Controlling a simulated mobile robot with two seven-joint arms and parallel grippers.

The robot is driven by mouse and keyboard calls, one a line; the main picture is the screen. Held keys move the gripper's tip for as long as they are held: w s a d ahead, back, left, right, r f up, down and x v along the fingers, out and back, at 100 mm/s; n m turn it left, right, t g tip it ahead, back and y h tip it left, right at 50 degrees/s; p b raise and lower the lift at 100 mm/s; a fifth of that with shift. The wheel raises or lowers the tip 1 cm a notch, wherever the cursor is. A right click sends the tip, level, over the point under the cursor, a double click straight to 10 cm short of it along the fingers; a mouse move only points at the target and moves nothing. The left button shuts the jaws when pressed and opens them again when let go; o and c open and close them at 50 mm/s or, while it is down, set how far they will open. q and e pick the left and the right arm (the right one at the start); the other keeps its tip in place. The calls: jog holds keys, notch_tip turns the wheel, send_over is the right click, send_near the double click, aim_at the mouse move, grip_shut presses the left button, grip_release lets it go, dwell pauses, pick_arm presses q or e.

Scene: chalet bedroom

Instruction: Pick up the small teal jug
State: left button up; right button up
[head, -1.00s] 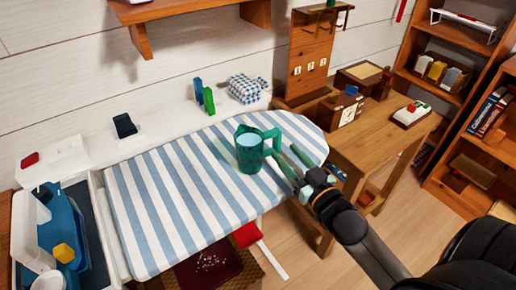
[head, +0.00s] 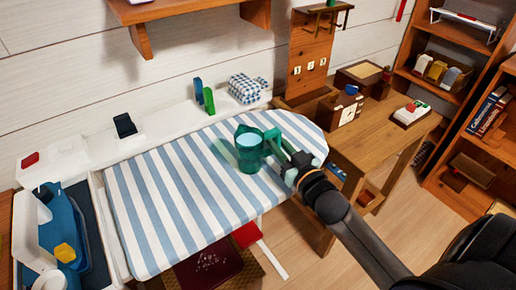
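The small teal jug (head: 249,152) stands upright on the blue-and-white striped ironing board (head: 185,195), near its right end. Its handle (head: 271,135) points right, towards my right gripper. My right gripper (head: 277,151) reaches in from the lower right, with its fingertips at the jug's handle. The fingers and the handle have similar green tones and overlap, so I cannot tell whether the fingers are closed on it. The jug's base appears to rest on the cloth. My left gripper is not in view.
Behind the board, a white ledge holds a blue-green pair of upright items (head: 204,96), a checked bundle (head: 247,88) and a dark device (head: 125,125). A wooden desk (head: 375,140) stands to the right. A blue tray (head: 65,225) is at left. The board's middle is clear.

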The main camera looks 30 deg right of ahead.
grip_shut()
dwell(0.9)
